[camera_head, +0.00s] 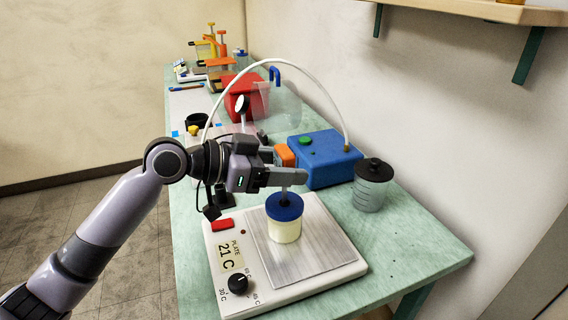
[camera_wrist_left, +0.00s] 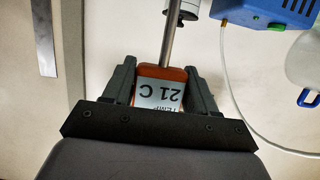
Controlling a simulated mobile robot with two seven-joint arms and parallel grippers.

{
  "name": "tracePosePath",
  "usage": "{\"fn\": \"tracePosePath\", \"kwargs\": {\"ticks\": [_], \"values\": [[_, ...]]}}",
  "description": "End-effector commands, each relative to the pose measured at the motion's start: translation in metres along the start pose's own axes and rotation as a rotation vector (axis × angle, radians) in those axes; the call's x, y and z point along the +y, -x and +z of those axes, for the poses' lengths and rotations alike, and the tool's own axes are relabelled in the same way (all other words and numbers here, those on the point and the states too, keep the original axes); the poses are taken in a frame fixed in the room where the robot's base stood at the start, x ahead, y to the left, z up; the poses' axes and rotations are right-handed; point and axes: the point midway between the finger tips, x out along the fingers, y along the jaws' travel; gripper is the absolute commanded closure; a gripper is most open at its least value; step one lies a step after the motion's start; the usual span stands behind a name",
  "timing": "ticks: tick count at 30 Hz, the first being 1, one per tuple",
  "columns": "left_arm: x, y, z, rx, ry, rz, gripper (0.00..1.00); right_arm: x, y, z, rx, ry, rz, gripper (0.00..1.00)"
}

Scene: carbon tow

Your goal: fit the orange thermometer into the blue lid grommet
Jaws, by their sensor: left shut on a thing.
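My left gripper (camera_head: 288,172) is shut on the orange thermometer (camera_head: 285,155), above the blue lid (camera_head: 284,207). In the left wrist view the fingers (camera_wrist_left: 163,88) grip the sides of its orange head (camera_wrist_left: 162,73), whose display reads 21 C upside down. The blue lid closes a jar of pale contents (camera_head: 285,231) on the heating plate (camera_head: 330,245). A dark grommet (camera_head: 284,202) sits in the lid. A short grey length shows just above it; whether the stem is inside is unclear.
A blue box (camera_head: 325,160) with a green button and white hose stands behind the gripper. A dark-lidded clear jar (camera_head: 370,190) stands to the right. A red container (camera_head: 240,95) and other items are farther back. The table's front right is clear.

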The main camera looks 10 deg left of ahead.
Motion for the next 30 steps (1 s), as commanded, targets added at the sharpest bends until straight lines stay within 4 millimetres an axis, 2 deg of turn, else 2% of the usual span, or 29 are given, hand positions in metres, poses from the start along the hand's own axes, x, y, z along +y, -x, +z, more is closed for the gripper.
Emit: {"fn": "tracePosePath", "kwargs": {"ticks": [30], "values": [[0.0, -0.008, 0.025, 0.0, -0.001, 0.0, 0.73, 0.0, -0.011, 0.015, 0.0, 0.0, 0.0, 0.57]]}}
